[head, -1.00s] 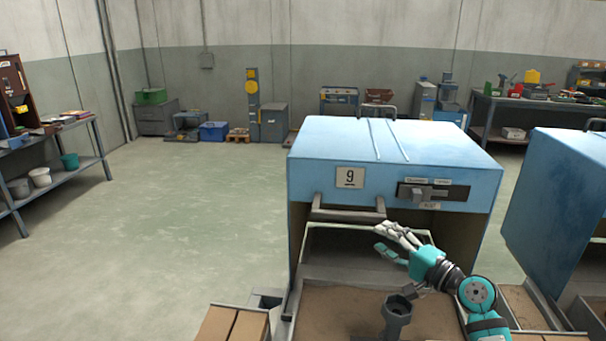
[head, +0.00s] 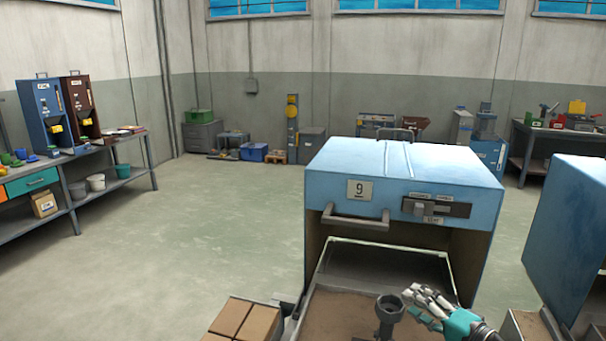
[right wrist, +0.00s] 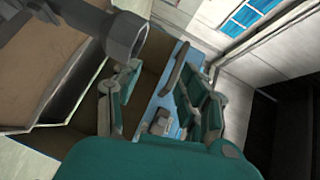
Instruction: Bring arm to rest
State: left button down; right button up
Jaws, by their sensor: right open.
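My right gripper (head: 424,305) is at the lower right of the head view, in front of the open mouth of the blue oven marked 9 (head: 349,190). It is open and holds nothing. In the right wrist view its fingers (right wrist: 160,105) stand apart, with the oven's blue front and its handle (right wrist: 175,67) beyond them. In the head view the gripper is apart from the oven's handle (head: 356,220). A grey metal part with a round ring top (head: 389,308) stands on the brown tray surface (head: 341,312), just left of the gripper. My left gripper is not in view.
A second blue oven (head: 575,225) stands to the right. Brown blocks (head: 243,320) lie at the lower left of the tray. A shelf bench (head: 110,180) with dispensers stands at far left. The floor (head: 215,220) between is clear.

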jog(key=s+a+f+n+g+h, duration=0.2)
jog(key=s+a+f+n+g, duration=0.15)
jog(key=s+f, duration=0.4)
jog(key=s+a+f+n+g+h, duration=0.1)
jog(key=s+a+f+n+g, duration=0.25)
jog(key=s+f, duration=0.4)
jog(key=s+d+f+n+g+h, duration=0.2)
jog(key=s+h, duration=0.1)
jog(key=s, duration=0.7)
jog(key=s+d+f+n+g+h, duration=0.1)
jog(key=s+n+h, duration=0.15)
jog(key=s, duration=0.85)
notch_tip(320, 180, down, 24)
jog(key=g, duration=0.1)
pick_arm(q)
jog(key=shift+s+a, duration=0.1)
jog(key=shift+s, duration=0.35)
pick_arm(e)
jog(key=s+d+f+g, duration=0.1)
jog(key=s+d+f, duration=0.2)
jog(key=s+f, duration=1.4)
jog(key=shift+f+n+g, duration=0.35)
jog(key=shift+f+g, duration=0.05)
jog(key=shift+f, duration=0.45)
